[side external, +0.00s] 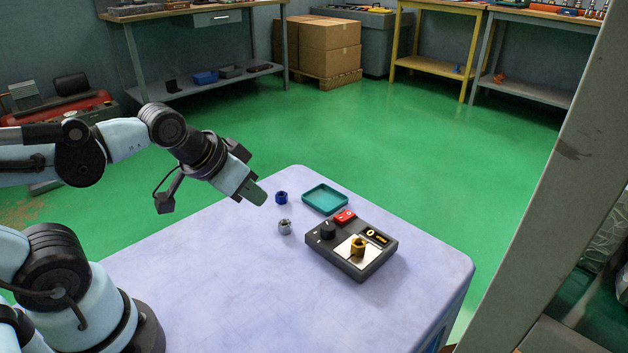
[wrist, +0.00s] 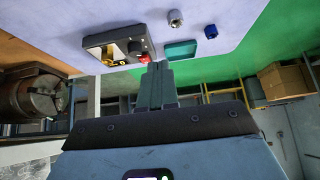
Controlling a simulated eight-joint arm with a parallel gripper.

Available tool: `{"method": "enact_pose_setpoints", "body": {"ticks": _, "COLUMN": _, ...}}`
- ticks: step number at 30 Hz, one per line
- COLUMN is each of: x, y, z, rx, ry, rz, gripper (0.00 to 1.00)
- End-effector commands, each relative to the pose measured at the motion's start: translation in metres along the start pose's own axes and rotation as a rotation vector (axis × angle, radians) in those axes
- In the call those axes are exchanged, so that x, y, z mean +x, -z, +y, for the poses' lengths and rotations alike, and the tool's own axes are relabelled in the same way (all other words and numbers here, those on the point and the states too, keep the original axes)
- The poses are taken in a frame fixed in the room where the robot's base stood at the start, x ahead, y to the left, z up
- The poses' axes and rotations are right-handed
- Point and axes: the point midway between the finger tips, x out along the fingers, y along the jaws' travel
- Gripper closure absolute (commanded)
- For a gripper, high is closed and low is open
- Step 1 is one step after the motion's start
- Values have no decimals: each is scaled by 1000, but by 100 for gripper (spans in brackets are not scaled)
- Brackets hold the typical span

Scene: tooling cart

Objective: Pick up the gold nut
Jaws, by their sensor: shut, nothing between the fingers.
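The gold nut (side external: 358,246) stands on a pale plate on top of a dark control box (side external: 326,258) with a black knob and a red button. In the wrist view the gold nut (wrist: 108,48) shows on the box (wrist: 126,36) at upper left. My gripper (side external: 258,195) is shut and empty, in the air above the table's far left part, well to the left of the box. Its closed fingers also show in the wrist view (wrist: 157,70), pointing up the picture.
A blue nut (side external: 281,198) and a silver nut (side external: 285,226) stand on the pale table (side external: 215,290) left of the box. A teal tray (side external: 345,201) lies behind the box. The table's front left is clear. A grey post (side external: 545,180) rises at right.

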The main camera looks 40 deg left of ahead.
Motion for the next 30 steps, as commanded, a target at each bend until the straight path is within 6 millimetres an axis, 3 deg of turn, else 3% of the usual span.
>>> {"method": "enact_pose_setpoints", "body": {"ticks": 1, "x": 0, "y": 0, "z": 0, "rx": 0, "ry": 0, "rz": 0, "gripper": 95}}
{"method": "enact_pose_setpoints", "body": {"ticks": 12, "x": 0, "y": 0, "z": 0, "rx": 0, "ry": 0, "rz": 0, "gripper": 42}}
{"method": "enact_pose_setpoints", "body": {"ticks": 22, "x": 1, "y": 2, "z": 0, "rx": 8, "ry": -8, "rz": -11, "gripper": 42}}
{"method": "enact_pose_setpoints", "body": {"ticks": 30, "x": 14, "y": 22, "z": 13, "rx": 132, "ry": -158, "rz": -138, "gripper": 42}}
